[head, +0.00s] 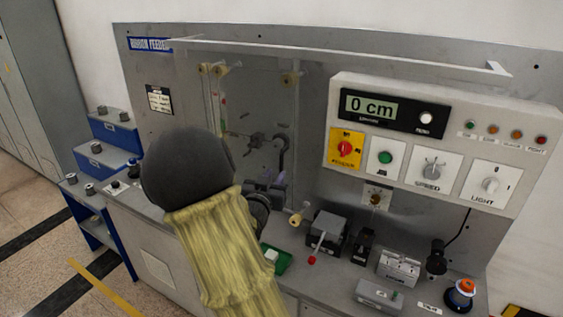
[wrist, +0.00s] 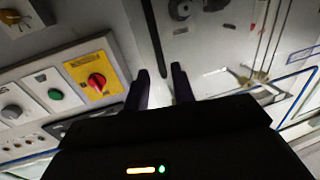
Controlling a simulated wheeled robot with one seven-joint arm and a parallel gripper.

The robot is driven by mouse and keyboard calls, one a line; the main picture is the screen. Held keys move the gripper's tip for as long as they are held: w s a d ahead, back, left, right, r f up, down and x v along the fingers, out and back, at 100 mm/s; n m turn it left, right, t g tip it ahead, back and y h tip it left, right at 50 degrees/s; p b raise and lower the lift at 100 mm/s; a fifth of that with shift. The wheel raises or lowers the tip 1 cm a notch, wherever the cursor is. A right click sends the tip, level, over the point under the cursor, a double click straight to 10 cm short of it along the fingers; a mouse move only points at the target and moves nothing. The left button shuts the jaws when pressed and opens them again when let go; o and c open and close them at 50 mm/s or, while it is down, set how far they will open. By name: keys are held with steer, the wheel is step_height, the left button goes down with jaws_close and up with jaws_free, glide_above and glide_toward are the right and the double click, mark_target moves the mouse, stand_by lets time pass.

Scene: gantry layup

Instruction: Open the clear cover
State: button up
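The clear cover (head: 262,95) is a see-through upright pane on the left half of the grey machine panel, over rollers and dark fittings. It looks closed over them. Its lower left part is hidden behind my arm. My gripper (head: 268,184) is in front of the cover's lower right part. In the wrist view my gripper (wrist: 160,74) has its two dark fingers apart, with a gap between them. A narrow dark bar (wrist: 155,35) runs up beyond the fingertips; I cannot tell whether it belongs to the cover or whether the fingers touch it.
A control box (head: 425,145) with a display, red knob and dials stands out from the panel at right. A red-tipped lever (head: 312,259), a green tray (head: 274,262) and small devices sit on the ledge below. A long rail (head: 340,56) crosses above the cover.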

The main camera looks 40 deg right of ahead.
mark_target(281, 165)
steer(key=p+x, duration=0.1)
steer(key=x, duration=0.6)
steer(key=shift+d+p, duration=0.15)
steer(key=shift+p, duration=0.25)
jaws_close()
